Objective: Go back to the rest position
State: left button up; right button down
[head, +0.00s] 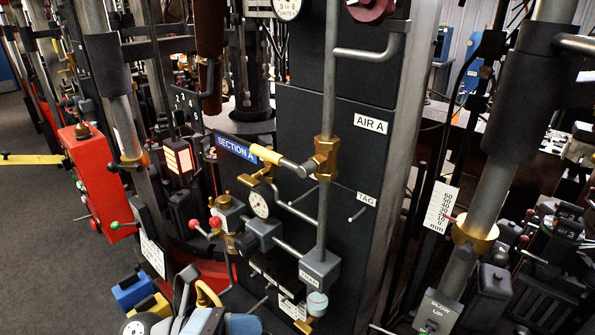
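Neither of my grippers can be made out in the head view. A dark panel stands in the middle with a label AIR A (370,123). A vertical grey pipe (327,215) runs down its front through a brass valve (326,158). The valve's lever with a yellow grip (266,154) points left and slightly up, in front of the blue SECTION A sign (237,152). A blank hook under the TAG label (366,199) sticks out of the panel.
A red box (98,180) with red and green buttons stands at the left. A round gauge (259,204) and red-knobbed levers (215,222) crowd the centre. A BLOW UP box (437,312) is at the lower right. Grey floor (35,230) is open at the left.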

pick_arm(q)
jog(key=w+a+f+n+t+y+p, duration=0.25)
jog(key=n+t, duration=0.55)
jog(key=n, duration=0.6)
jog(key=w+a+f+n+t+y+p, duration=0.15)
jog(key=a+n+t+y, duration=0.25)
jog(key=n+t, duration=0.7)
jog(key=s+a+f+n+g+y, duration=0.2)
jog(key=s+f+n+g+y, duration=0.2)
jog(key=f+n, duration=0.5)
jog(key=s+a+f+n+g+y+p, duration=0.1)
jog(key=s+a+f+n+g+y, duration=0.2)
jog(key=f+n, duration=0.6)
jog(key=s+n+g+y, duration=0.1)
jog(key=s+n+y, duration=0.1)
jog(key=s, duration=0.1)
jog(key=shift+s+a+f+g, duration=0.2)
jog(key=shift+s+g, duration=0.1)
jog(key=shift+s, duration=0.1)
